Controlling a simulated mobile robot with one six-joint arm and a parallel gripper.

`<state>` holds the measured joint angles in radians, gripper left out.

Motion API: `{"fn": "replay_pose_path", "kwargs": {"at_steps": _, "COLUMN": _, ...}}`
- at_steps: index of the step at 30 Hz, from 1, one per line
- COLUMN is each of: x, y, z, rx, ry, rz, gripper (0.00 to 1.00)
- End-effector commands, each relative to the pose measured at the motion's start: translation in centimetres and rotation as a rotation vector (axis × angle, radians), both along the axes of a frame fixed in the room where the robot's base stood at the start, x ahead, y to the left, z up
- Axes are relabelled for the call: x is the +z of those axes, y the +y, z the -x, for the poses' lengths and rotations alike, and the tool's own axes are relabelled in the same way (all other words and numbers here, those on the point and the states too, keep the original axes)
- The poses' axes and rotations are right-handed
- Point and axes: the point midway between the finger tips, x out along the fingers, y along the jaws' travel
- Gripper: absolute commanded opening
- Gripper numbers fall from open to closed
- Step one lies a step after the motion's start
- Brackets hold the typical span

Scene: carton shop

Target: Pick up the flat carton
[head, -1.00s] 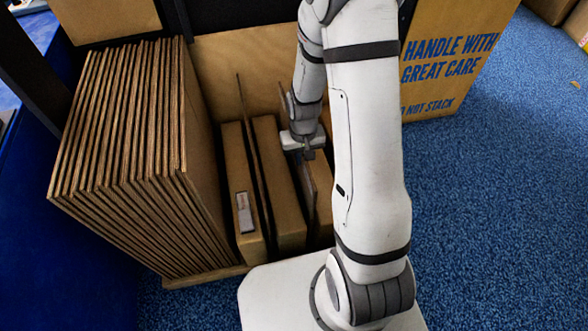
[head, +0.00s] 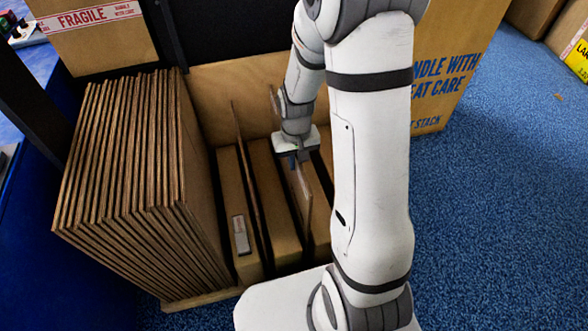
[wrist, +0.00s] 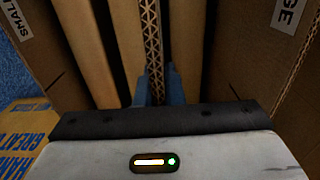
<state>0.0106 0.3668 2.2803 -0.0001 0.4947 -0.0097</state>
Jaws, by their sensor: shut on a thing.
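The flat carton (head: 305,190) shows in the head view as a thin brown sheet on edge under my gripper (head: 294,162). It stands among thicker brown cartons in an open-topped wooden rack. In the wrist view its corrugated edge (wrist: 153,45) runs between the two blue fingers of my gripper (wrist: 159,90). The fingers are shut on this edge. The lower part of the carton is hidden by the rack's contents and my arm.
Brown cartons (head: 272,195) stand close to the held one. A large printed box (head: 437,90) is behind on the right, and a "FRAGILE" box (head: 95,45) at the back left. Blue carpet (head: 500,220) is clear on the right.

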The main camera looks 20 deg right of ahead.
Motion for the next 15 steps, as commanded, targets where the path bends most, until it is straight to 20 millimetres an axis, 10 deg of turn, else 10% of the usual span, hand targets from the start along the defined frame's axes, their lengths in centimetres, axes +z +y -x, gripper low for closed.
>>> {"fn": "replay_pose_path", "kwargs": {"at_steps": 15, "x": 14.6, "y": 0.0, "z": -0.1, "rx": 0.0, "ry": -0.005, "rz": 0.0, "gripper": 0.0}}
